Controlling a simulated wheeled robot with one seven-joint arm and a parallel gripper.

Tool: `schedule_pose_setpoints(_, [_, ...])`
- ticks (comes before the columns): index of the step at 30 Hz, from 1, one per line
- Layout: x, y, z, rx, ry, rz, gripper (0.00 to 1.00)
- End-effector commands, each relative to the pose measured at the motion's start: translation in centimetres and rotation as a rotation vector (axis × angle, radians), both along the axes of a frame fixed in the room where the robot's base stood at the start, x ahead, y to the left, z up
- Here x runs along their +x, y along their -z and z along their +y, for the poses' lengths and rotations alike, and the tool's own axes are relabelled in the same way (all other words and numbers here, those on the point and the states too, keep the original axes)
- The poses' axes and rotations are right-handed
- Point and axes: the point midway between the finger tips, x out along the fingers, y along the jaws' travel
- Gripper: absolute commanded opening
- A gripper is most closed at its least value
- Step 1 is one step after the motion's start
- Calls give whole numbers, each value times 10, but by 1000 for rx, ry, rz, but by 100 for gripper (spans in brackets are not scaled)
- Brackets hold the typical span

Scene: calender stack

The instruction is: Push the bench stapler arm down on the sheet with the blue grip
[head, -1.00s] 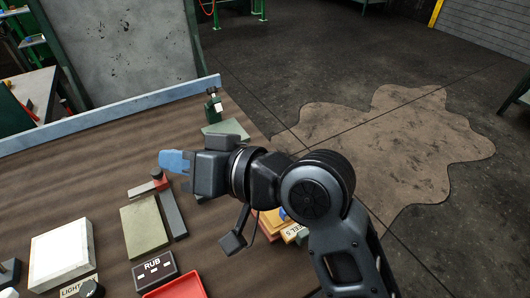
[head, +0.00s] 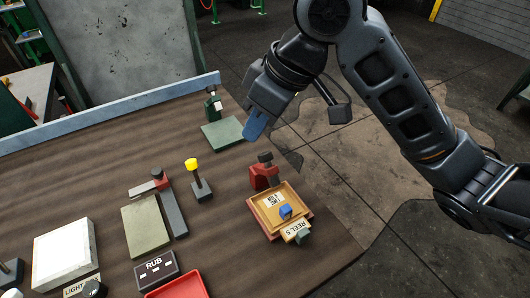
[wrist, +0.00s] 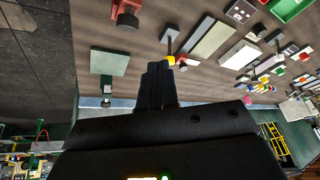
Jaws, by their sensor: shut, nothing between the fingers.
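My gripper (head: 253,130) has blue fingertips that are shut and empty. It hangs above the table's right edge, right of a green pad (head: 222,134) and apart from everything. In the wrist view my gripper (wrist: 158,68) shows dark, fingers together. No part is plainly labelled as the bench stapler. A red-headed device with a long grey bar (head: 174,207) lies beside an olive plate (head: 146,226). A red device with a dark knob (head: 264,174) stands behind a tan tray (head: 265,195). A blue block (head: 285,211) sits in that tray; I cannot tell whether it is the blue grip.
A yellow-knobbed post (head: 193,164) stands mid-table; its knob shows near my fingertips in the wrist view (wrist: 170,60). A green device (head: 213,106) stands behind the green pad. A blue rail (head: 110,115) edges the back.

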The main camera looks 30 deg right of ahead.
Motion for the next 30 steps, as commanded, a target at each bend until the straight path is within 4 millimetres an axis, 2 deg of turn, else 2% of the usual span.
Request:
schedule_pose_setpoints(1, [-2,-1,-13,-46,0,20,0])
schedule_pose_setpoints(3, [-6,0,-25,-94,-1,47,0])
schedule_pose_setpoints(9, [-11,0,-43,-161,-2,87,0])
schedule_pose_setpoints(22, [-11,2,-43,-164,-2,89,0])
schedule_pose_setpoints(30, [-8,21,-41,-163,-2,88,0])
